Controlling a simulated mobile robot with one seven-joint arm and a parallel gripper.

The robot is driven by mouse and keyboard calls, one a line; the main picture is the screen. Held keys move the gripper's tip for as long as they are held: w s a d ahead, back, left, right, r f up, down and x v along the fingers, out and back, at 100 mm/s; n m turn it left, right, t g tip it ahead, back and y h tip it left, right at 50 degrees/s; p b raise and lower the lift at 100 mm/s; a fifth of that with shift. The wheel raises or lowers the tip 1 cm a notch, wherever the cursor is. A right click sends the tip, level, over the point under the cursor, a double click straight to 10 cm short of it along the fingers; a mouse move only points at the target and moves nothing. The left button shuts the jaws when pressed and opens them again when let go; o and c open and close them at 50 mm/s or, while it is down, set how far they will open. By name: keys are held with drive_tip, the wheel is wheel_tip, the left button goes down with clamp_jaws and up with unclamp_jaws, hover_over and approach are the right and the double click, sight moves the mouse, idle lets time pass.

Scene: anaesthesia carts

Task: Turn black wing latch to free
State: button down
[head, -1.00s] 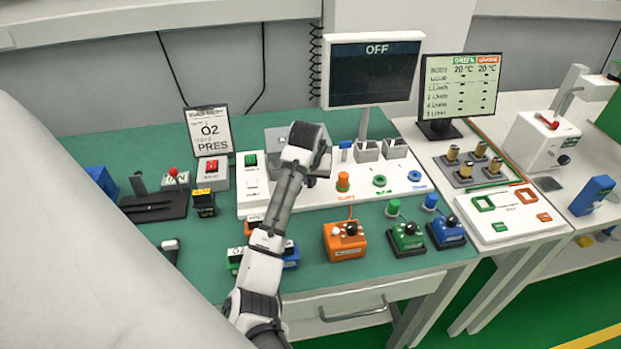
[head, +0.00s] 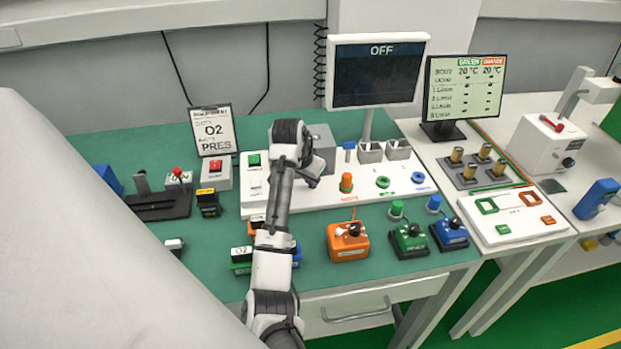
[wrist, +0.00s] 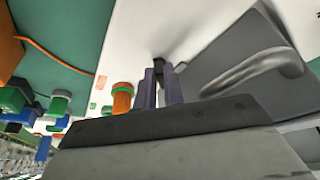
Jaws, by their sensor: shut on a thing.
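The black wing latch (wrist: 158,64) shows in the wrist view as a small dark piece between my fingertips, beside a grey box (wrist: 235,60) with a rounded grey handle. My gripper (wrist: 161,78) is shut on the latch; the fingers hide most of it, so its exact angle cannot be told. In the head view my gripper (head: 312,170) is at the front left of the grey box (head: 322,142) on the white panel, and my wrist hides the latch there.
An orange knob (head: 346,182), a green ring (head: 382,182) and a blue ring (head: 417,178) lie to the right on the panel. The OFF screen (head: 375,75) stands behind. Orange (head: 347,243), green (head: 408,240) and blue (head: 448,234) boxes stand in front.

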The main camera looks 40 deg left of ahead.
idle(0.3)
drive_tip(key=c, duration=1.5)
unclamp_jaws()
drive_tip(key=shift+r, duration=0.1)
drive_tip(key=b+v, duration=0.1)
drive_tip(key=v, duration=1.2)
drive_tip(key=shift+s+r, duration=0.2)
drive_tip(key=shift+r, duration=0.15)
